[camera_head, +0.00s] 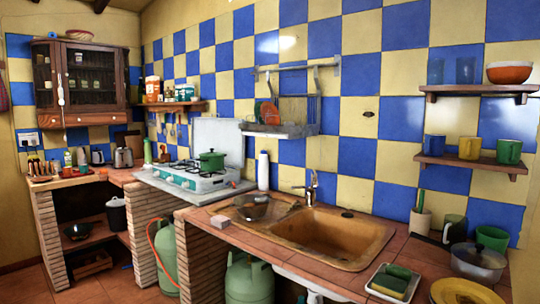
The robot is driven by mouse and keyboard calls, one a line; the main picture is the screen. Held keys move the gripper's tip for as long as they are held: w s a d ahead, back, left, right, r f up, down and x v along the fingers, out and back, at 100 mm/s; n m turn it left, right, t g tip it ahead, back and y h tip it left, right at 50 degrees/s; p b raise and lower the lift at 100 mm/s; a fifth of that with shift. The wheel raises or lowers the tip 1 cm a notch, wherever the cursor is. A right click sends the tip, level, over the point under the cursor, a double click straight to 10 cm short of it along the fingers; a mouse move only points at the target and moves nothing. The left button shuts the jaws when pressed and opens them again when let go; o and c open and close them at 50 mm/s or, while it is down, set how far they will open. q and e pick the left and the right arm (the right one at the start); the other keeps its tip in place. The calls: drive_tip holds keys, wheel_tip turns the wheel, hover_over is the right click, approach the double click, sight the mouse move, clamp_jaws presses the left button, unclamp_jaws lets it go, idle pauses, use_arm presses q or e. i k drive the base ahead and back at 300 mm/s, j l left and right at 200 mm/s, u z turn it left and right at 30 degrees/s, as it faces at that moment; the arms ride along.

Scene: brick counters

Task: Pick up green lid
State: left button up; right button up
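A green pot with a green lid (211,154) on top stands on the stove (190,176), left of the middle in the head view. The lid looks seated on the pot, with a small knob at its top. The pot is well back from the camera, beyond the sink counter. Neither of my grippers shows in this view, and nothing is touching the pot or lid.
A brown sink (375,238) with a faucet (309,186) fills the near counter. A strainer bowl (252,207) sits left of it. A metal pot (478,262) and a sponge tray (393,283) are at the right. Green gas cylinders (249,280) stand below.

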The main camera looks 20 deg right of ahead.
sight(212, 154)
drive_tip(key=z, duration=0.25)
drive_tip(key=i+j+u, duration=0.55)
drive_tip(key=i, duration=0.2)
drive_tip(key=i+u, duration=0.5)
drive_tip(key=i, duration=1.25)
drive_tip(key=i+z, duration=0.2)
drive_tip(key=i, duration=0.2)
drive_tip(key=i+j+z, duration=0.2)
drive_tip(key=i, duration=0.2)
drive_tip(key=i+j+z, duration=0.2)
drive_tip(key=i, duration=0.15)
drive_tip(key=l, duration=0.1)
